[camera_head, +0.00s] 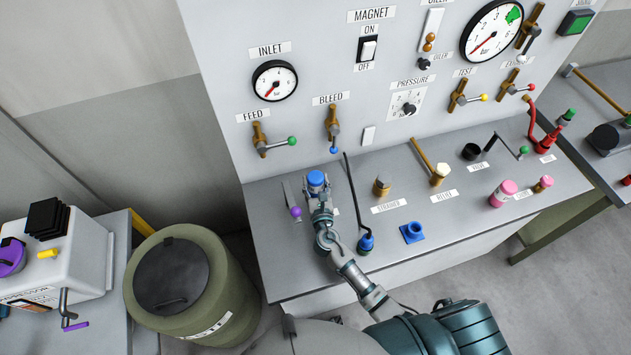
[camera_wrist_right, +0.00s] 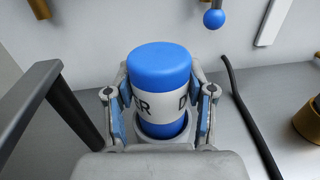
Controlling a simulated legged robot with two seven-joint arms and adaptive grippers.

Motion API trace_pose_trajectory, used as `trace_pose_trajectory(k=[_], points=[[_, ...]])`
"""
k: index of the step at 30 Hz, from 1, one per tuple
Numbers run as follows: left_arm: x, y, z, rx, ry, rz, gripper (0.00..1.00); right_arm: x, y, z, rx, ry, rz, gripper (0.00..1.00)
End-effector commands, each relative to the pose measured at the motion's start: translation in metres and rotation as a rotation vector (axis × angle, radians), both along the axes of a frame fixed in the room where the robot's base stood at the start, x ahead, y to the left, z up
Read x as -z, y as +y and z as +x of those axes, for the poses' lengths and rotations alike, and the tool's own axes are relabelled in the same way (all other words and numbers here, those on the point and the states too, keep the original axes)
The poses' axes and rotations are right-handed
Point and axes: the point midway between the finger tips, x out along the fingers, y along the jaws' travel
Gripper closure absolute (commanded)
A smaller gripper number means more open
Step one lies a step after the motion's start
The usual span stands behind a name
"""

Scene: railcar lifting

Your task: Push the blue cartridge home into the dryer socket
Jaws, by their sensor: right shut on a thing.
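The blue cartridge (camera_head: 316,178) stands roughly upright near the panel's foot, at the left of the bench. In the right wrist view the cartridge (camera_wrist_right: 160,75) has a blue top, a white band with dark letters and a blue lower part. My right gripper (camera_head: 320,199) is shut on it, with one finger on each side in the wrist view (camera_wrist_right: 163,108). A grey round rim (camera_wrist_right: 164,143) surrounds its lower end; I cannot tell whether this is the dryer socket or how deep the cartridge sits. My left gripper is not in view.
A purple-tipped lever (camera_head: 295,212) stands close left of the gripper. A black hose (camera_head: 351,190) runs close on its right to a blue fitting (camera_head: 366,241). A blue square fitting (camera_head: 412,232) is farther right. The blue-tipped bleed lever (camera_head: 333,150) hangs just behind.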

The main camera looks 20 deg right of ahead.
Motion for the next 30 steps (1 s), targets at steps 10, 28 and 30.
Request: trace_pose_trajectory(k=[10, 28, 30], points=[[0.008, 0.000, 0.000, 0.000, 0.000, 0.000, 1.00, 0.009, 0.000, 0.000, 0.000, -0.002, -0.001, 0.94], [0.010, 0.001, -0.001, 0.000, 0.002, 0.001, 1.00, 0.013, 0.000, -0.001, 0.000, 0.002, -0.001, 0.17], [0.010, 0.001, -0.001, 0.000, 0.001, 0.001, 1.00, 0.013, 0.001, -0.006, 0.000, 0.002, -0.001, 0.17]])
